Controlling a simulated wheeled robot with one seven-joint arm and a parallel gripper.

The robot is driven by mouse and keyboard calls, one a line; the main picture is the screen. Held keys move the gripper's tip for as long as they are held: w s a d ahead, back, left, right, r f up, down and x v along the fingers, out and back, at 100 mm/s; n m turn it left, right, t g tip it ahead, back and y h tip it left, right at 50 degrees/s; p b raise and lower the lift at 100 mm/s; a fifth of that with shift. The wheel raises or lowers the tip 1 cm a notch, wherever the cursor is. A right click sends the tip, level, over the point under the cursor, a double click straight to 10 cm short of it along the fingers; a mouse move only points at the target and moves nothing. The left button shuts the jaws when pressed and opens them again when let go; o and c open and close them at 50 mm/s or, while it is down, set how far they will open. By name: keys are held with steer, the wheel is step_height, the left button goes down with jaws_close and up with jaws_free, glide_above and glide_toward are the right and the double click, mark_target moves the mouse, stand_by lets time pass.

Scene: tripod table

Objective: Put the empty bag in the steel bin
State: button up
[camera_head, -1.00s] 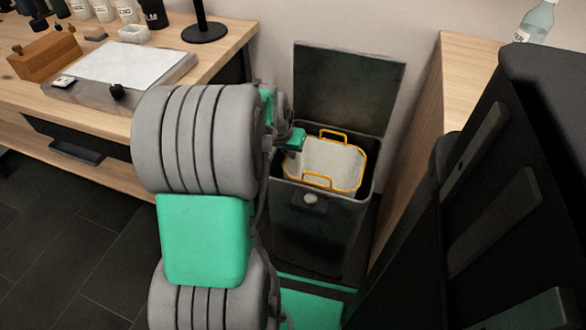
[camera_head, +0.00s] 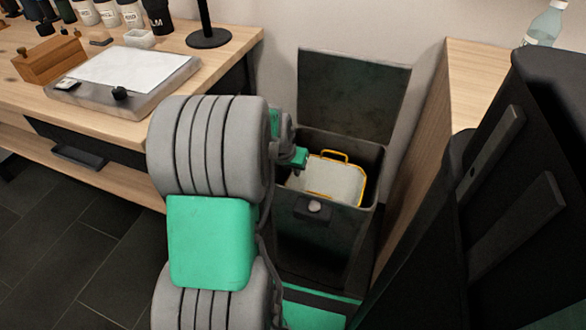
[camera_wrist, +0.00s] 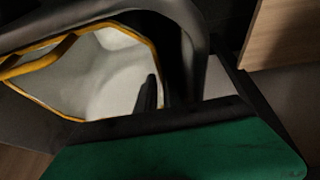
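The bag (camera_head: 335,179) is white with yellow trim and a yellow handle loop. In the head view it sits inside the dark steel bin (camera_head: 318,238), below the rim, its lower part hidden by the front wall. The bin's lid (camera_head: 352,95) stands open at the back. My gripper (camera_head: 298,172) reaches into the bin's left side, beside the bag. In the wrist view the bag's pale inside (camera_wrist: 110,70) shows with yellow edging, close to a dark finger. The fingertips are too hidden to tell whether they hold the bag.
A wooden counter (camera_head: 222,50) with a tray, bottles and a black stand is at the left. A wooden panel (camera_head: 415,140) stands close on the bin's right. A glass bottle (camera_head: 546,22) stands at the top right. Dark floor is open at lower left.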

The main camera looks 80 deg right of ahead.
steer(key=shift+r, duration=0.1)
steer(key=p+v, duration=0.5)
steer(key=v, duration=0.8)
steer(key=shift+d, duration=0.2)
steer(key=shift+r+p, duration=0.15)
steer(key=shift+p, duration=0.15)
